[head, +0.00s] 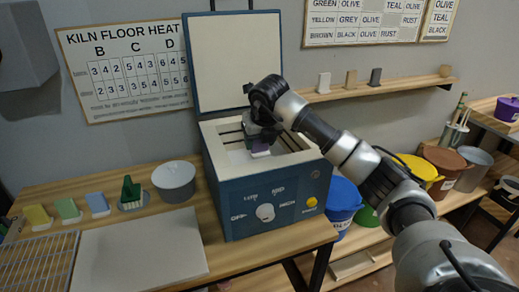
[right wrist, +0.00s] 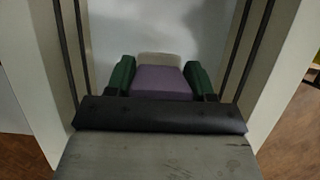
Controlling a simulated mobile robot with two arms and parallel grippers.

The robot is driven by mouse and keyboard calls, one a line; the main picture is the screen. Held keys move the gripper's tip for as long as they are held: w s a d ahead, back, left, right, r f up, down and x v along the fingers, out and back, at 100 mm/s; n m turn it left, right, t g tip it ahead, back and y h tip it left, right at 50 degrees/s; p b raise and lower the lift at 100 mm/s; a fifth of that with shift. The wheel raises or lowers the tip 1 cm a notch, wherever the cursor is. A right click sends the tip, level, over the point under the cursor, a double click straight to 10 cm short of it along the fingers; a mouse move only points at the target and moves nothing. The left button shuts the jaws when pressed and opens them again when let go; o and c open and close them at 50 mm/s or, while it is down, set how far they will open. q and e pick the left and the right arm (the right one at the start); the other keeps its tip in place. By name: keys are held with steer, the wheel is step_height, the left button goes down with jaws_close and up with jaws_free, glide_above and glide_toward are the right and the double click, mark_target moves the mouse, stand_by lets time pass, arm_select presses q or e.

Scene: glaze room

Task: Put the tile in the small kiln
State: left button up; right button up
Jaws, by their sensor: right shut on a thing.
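The small kiln (head: 262,190) is a blue box on the wooden table with its pale-lined lid (head: 236,60) standing open. My right gripper (head: 260,146) reaches down into the kiln's open chamber. It is shut on a purple tile with a pale end (head: 260,153). In the right wrist view the tile (right wrist: 160,82) sits between the green fingers of the gripper (right wrist: 161,80), with the chamber walls and dark rods on both sides. I cannot tell whether the tile touches the kiln floor. My left gripper is not in view.
A wall shelf (head: 375,88) with small tiles runs behind. Buckets stand at the right.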

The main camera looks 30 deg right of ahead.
mark_target(261, 147)
steer(key=shift+f+p, duration=0.3)
steer(key=shift+f, duration=1.6)
steer(key=o, duration=1)
steer(key=shift+f, duration=0.1)
steer(key=shift+c, duration=0.2)
steer(key=b+v, duration=0.1)
steer(key=v, duration=1.1)
steer(key=shift+s, duration=0.15)
